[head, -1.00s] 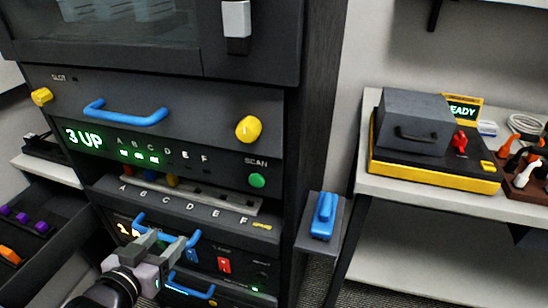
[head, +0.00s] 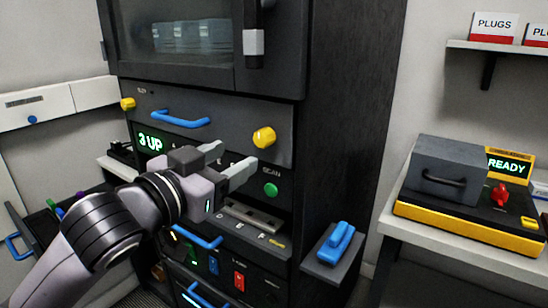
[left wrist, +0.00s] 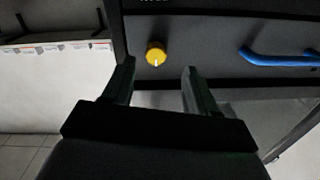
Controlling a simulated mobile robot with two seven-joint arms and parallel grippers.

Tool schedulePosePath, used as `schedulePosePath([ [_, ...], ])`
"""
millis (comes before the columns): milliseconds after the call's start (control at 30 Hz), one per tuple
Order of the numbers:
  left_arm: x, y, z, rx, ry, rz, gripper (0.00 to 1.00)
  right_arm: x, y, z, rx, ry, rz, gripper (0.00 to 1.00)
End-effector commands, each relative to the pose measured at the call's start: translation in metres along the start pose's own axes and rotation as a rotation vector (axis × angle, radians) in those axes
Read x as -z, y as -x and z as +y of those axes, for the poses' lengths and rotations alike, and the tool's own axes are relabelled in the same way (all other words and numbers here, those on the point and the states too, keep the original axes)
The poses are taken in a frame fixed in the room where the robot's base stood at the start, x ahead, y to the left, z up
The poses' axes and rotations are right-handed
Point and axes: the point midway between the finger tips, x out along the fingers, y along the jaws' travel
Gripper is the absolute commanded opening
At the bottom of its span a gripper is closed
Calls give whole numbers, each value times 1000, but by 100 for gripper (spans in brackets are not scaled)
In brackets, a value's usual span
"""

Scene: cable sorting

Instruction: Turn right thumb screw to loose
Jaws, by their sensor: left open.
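The right thumb screw is a yellow knob (head: 264,137) at the right end of the dark front panel with the blue handle. The left thumb screw (head: 128,104) is a similar yellow knob at the panel's far end. My left gripper (head: 232,162) is open and empty, its fingers reaching toward the right thumb screw from below left, apart from it. In the left wrist view, a yellow knob (left wrist: 156,54) with a pale pointer mark shows beyond and between the two open fingertips (left wrist: 160,72). My right gripper is out of view.
A blue panel handle (head: 181,119) lies left of the right screw; a green SCAN button (head: 271,189) is below it. My left arm hides part of the lettered row. A small shelf with a blue device (head: 335,242) juts out at the rack's right.

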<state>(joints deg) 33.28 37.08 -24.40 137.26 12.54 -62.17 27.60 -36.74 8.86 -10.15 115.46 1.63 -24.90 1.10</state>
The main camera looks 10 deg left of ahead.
Motion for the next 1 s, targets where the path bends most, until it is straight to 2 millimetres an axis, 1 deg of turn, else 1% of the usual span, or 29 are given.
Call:
schedulePosePath([
  [133,9,4,-1,8,-13,14,58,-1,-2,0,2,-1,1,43],
  [267,11,-1,-2,9,-12,15,58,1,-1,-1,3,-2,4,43],
  [367,11,-12,-2,8,-11,15,58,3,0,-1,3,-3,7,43],
  [600,11,-45,-2,9,-12,14,58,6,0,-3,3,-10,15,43],
  [700,12,-55,-2,8,-11,16,58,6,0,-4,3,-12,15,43],
  [833,11,-64,-2,8,-13,15,58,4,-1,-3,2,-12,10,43],
  [1000,11,-67,-2,7,-13,16,58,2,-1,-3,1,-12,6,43],
])
